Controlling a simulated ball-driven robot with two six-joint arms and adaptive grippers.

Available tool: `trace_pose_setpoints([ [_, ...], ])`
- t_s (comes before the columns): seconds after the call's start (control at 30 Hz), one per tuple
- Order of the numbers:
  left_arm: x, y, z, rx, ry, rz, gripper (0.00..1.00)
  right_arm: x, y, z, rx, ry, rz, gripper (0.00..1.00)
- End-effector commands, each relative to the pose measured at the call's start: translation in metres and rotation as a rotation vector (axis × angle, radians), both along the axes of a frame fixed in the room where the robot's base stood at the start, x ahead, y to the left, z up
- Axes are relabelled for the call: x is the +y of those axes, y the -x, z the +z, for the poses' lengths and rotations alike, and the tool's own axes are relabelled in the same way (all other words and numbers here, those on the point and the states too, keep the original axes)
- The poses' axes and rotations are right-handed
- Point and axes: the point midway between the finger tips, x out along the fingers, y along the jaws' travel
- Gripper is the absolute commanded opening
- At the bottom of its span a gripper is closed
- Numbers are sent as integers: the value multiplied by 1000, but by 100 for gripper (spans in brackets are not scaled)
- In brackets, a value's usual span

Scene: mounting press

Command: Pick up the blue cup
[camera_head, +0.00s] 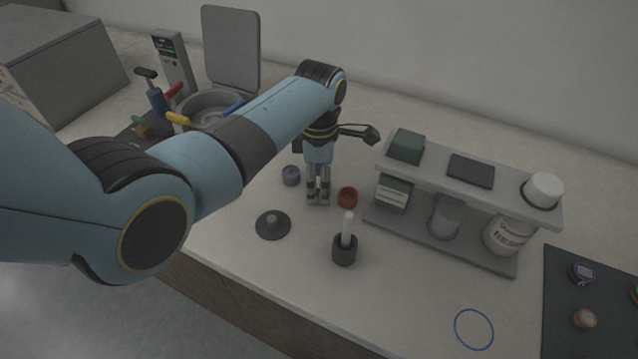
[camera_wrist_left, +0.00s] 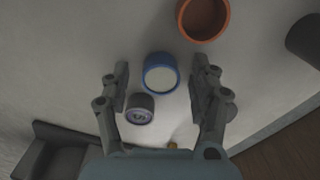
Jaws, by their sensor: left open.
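The blue cup (camera_wrist_left: 148,77) shows in the left wrist view as a blue ring with a pale inside, upright on the pale counter. It lies between the two fingers of my left gripper (camera_wrist_left: 161,82), with a gap on each side. In the head view my left gripper (camera_head: 318,197) points down over the counter and is open. I cannot make out the blue cup there; the gripper seems to hide it. My right gripper is in neither view.
A brown-orange cup (camera_head: 348,197) and a dark cup with a purplish top (camera_head: 291,176) stand close by. A flat dark disc with a knob (camera_head: 272,225), a holder with a white stick (camera_head: 344,250) and a grey rack (camera_head: 440,239) are around.

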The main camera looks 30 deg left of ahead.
Motion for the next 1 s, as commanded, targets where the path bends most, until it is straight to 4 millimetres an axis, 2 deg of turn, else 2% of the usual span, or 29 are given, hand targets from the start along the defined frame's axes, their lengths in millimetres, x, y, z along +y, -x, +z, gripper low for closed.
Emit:
trace_pose_setpoints([
  [0.13, 0, 0, 0, 0, 0, 0, 62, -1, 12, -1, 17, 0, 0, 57],
  [0.17, 0, 0, 0, 0, 0, 0, 60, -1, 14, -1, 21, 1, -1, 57],
  [0.33, 0, 0, 0, 0, 0, 0, 37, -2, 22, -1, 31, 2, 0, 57],
  [0.6, 0, 0, 1, 0, 0, 0, 4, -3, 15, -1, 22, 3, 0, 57],
  [0.87, 0, 0, 5, 0, 0, 0, 4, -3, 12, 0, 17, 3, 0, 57],
  [1.0, 0, -1, 26, -3, 0, 0, 4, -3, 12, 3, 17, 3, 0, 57],
])
